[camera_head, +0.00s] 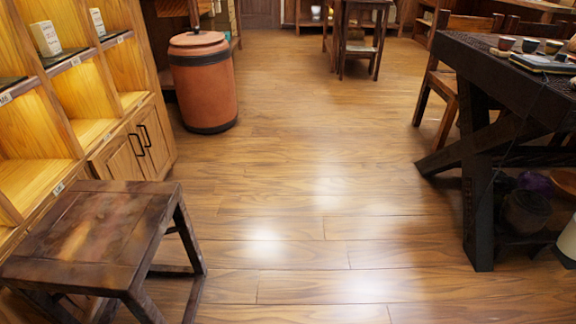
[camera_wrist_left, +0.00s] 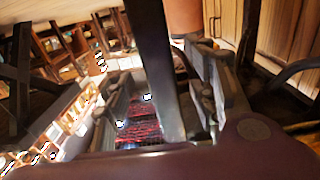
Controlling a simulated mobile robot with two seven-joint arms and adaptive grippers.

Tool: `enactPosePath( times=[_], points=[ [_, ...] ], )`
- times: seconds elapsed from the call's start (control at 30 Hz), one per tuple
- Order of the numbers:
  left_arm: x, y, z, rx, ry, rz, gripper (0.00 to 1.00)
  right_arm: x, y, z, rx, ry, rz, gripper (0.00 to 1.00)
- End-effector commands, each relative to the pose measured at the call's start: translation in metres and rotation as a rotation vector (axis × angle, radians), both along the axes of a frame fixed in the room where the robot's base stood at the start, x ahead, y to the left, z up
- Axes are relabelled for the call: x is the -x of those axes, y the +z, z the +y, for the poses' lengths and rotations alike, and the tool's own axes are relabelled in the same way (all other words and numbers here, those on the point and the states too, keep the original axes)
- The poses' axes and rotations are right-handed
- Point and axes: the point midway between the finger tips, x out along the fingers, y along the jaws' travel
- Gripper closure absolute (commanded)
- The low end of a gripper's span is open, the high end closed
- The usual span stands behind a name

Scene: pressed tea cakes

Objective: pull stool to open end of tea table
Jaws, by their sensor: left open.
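The stool (camera_head: 95,230), dark reddish-brown wood with a square seat, stands upright at the lower left in the head view, close to the shelf cabinet. The dark tea table (camera_head: 500,65) with crossed legs stands at the right; its near left end faces open floor. Neither gripper shows in the head view. In the left wrist view my left gripper (camera_wrist_left: 160,68) is open, with a dark bar (camera_wrist_left: 152,45) between its fingers. The bar looks like a stool leg, but I cannot tell whether the fingers touch it. My right gripper is out of view.
The wooden shelf cabinet (camera_head: 132,150) lines the left side. A round orange-brown bin (camera_head: 203,85) stands beyond it. A wooden chair (camera_head: 440,85) is behind the tea table. The wood floor (camera_head: 310,215) between stool and table is clear.

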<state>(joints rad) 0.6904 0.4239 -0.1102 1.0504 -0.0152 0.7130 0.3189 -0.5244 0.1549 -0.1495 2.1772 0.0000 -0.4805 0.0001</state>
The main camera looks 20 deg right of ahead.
Motion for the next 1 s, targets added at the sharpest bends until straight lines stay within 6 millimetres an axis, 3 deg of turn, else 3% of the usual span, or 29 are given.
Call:
enactPosePath(
  times=[0.3, 0.77, 1.0],
  points=[
    [-0.044, -0.002, -0.017, 0.000, -0.001, 0.000, 0.48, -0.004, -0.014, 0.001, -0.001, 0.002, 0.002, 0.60],
    [-0.054, 0.000, -0.021, 0.000, 0.000, 0.000, 0.48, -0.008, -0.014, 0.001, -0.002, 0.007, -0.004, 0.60],
    [-0.054, 0.000, -0.021, 0.000, 0.000, 0.000, 0.80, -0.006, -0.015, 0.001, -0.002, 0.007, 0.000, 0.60]
  ],
)
